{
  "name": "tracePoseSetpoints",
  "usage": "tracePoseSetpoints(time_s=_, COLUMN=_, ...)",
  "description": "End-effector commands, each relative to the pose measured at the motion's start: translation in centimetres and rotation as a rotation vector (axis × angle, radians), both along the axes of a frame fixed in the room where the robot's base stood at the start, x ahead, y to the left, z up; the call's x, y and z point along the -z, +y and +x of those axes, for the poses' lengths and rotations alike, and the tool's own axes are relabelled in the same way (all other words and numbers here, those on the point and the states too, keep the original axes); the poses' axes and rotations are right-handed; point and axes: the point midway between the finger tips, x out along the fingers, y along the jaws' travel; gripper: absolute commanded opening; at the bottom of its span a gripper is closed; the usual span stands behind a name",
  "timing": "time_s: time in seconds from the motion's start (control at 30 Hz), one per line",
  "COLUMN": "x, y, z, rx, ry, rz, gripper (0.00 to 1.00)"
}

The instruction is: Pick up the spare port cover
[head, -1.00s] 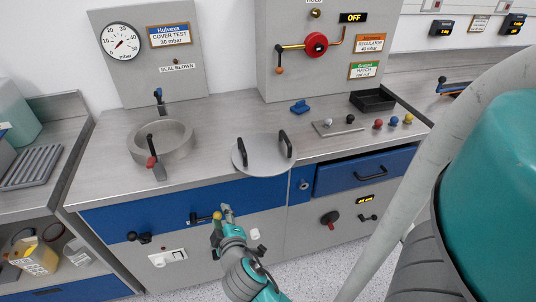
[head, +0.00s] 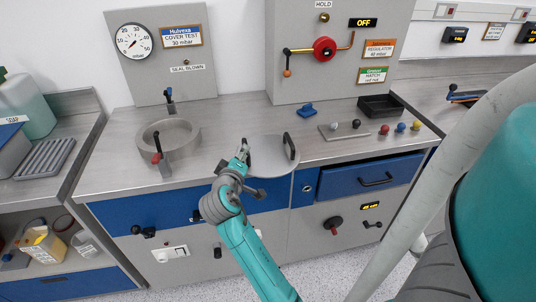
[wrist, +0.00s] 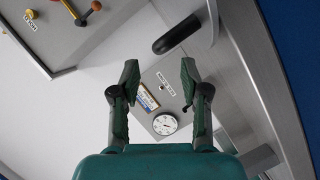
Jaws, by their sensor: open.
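The spare port cover is likely the flat round metal disc (head: 270,155) on the counter, with upright black handles. Its right handle (head: 290,146) shows clearly in the head view. My gripper (head: 243,152) is at the disc's left side and hides the left handle there. In the wrist view my gripper (wrist: 160,80) is open, with nothing between its fingertips. A dark rounded handle (wrist: 177,33) lies beyond the fingertips, up and to the right of the gap. I cannot tell which of the cover's handles it is. No contact is visible.
A round port ring (head: 170,147) with a red-tipped lever stands left on the counter (head: 115,165). A blue clip (head: 306,109), a small plate (head: 342,130), coloured knobs (head: 400,127) and a black tray (head: 380,106) are to the right. Tall panels stand behind.

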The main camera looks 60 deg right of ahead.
Motion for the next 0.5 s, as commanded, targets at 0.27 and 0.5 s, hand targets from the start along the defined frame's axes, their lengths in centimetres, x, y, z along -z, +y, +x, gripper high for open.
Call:
tracePoseSetpoints(time_s=0.27, x=0.5, y=-1.4, z=0.3, rx=0.001, ry=0.000, rz=0.000, gripper=0.46)
tracePoseSetpoints(time_s=0.5, x=1.4, y=-4.5, z=0.9, rx=0.001, ry=-0.001, rz=0.001, gripper=0.46)
